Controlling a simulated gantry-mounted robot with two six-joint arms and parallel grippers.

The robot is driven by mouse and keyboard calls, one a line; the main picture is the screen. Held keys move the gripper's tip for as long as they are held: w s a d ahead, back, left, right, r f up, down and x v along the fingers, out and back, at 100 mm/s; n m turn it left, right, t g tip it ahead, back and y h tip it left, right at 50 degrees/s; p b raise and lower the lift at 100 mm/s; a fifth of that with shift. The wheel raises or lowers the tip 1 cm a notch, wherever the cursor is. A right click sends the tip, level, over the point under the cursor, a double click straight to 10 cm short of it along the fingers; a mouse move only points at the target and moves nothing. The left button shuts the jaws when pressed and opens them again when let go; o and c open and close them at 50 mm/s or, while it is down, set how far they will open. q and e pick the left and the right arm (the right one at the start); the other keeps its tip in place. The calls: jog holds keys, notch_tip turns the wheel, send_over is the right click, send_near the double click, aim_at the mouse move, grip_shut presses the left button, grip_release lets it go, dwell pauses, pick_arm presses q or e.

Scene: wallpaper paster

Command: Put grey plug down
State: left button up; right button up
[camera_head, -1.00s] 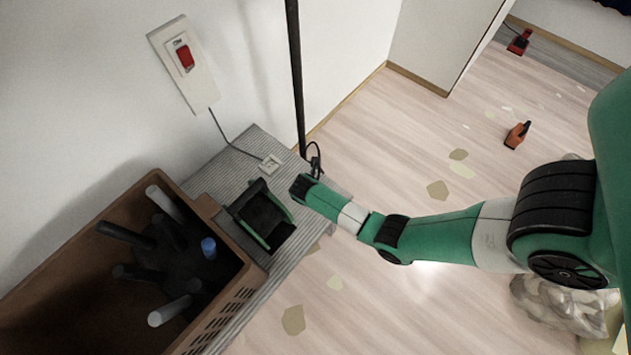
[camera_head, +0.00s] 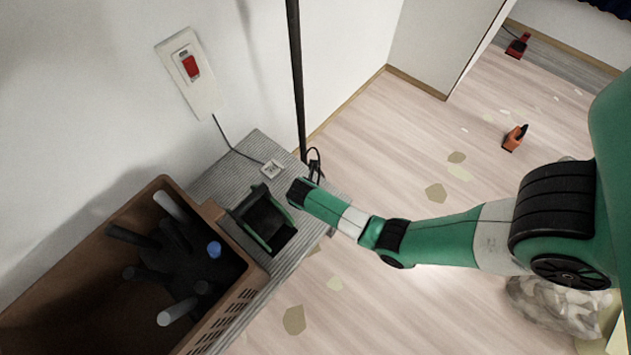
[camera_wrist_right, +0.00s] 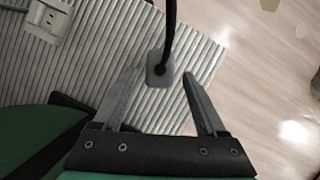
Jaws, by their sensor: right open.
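The grey plug (camera_wrist_right: 160,76), with a black cable (camera_wrist_right: 170,30) rising from it, rests on the ribbed grey surface (camera_wrist_right: 95,50) in the right wrist view. My right gripper (camera_wrist_right: 163,70) is open, with its two fingers on either side of the plug; whether either finger touches it I cannot tell. In the head view my right arm (camera_head: 340,213) reaches in from the right over the ribbed surface (camera_head: 235,165), and its fingers are hidden. The plug is not clearly visible there. My left gripper is not in view.
A white socket (camera_head: 271,169) lies on the surface, wired to a red wall switch (camera_head: 190,66). A green-and-black device (camera_head: 265,222) and a brown crate (camera_head: 160,187) with several rods stand left of my arm. A dark vertical pole (camera_head: 296,80) stands behind.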

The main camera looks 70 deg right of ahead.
pick_arm(q)
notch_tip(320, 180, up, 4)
jog(key=p, duration=0.3)
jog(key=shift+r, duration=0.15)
pick_arm(e)
jog(key=v, duration=0.7)
jog(key=shift+r, duration=0.2)
jog(key=shift+a, duration=0.15)
